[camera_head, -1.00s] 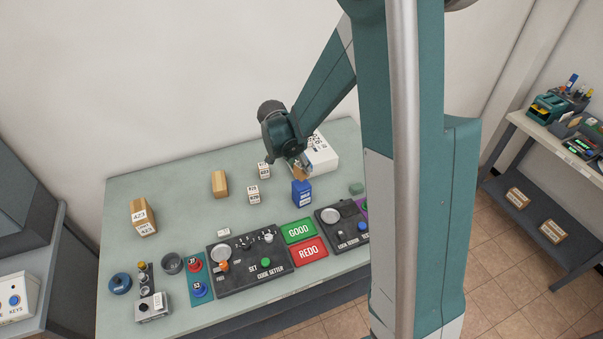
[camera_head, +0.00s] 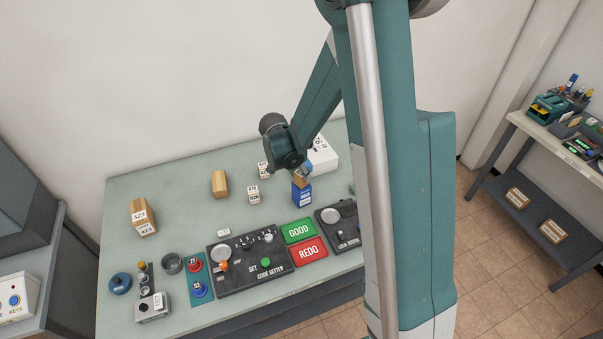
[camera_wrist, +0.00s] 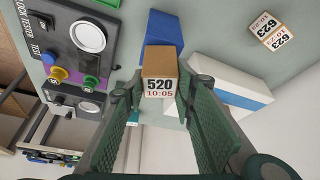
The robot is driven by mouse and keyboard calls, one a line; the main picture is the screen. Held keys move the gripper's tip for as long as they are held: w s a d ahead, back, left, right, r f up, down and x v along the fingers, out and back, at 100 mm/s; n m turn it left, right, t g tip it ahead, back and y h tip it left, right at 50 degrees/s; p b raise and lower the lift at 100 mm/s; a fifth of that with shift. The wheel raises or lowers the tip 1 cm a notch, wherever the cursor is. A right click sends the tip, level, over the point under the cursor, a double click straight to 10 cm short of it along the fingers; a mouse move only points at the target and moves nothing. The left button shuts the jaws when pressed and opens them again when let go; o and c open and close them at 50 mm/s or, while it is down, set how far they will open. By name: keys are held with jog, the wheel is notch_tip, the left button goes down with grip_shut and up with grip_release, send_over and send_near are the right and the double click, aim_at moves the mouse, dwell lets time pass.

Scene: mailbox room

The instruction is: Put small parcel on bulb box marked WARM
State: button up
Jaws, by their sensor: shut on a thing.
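The small parcel is a brown block (camera_head: 301,179). In the wrist view its label (camera_wrist: 160,88) reads 520 and 10:05. My gripper (camera_head: 301,170) is shut on it; the two green fingers (camera_wrist: 163,90) stand on either side of it. The parcel is right above a blue box (camera_head: 301,195), which also shows behind the parcel in the wrist view (camera_wrist: 164,30). White print on the blue box is too small to read. I cannot tell whether the parcel touches its top.
A white box (camera_head: 323,154) with a blue stripe stands close behind the blue box. Small white-labelled blocks (camera_head: 253,195) stand to its left. The green GOOD pad (camera_head: 298,231) and red REDO pad (camera_head: 309,250) lie in front.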

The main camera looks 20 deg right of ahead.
jog(key=shift+f, duration=0.15)
jog(key=o, duration=0.9)
jog(key=shift+r, duration=0.25)
jog(key=shift+v, duration=5.9)
jog(key=shift+a, duration=0.1)
jog(key=shift+s, duration=0.1)
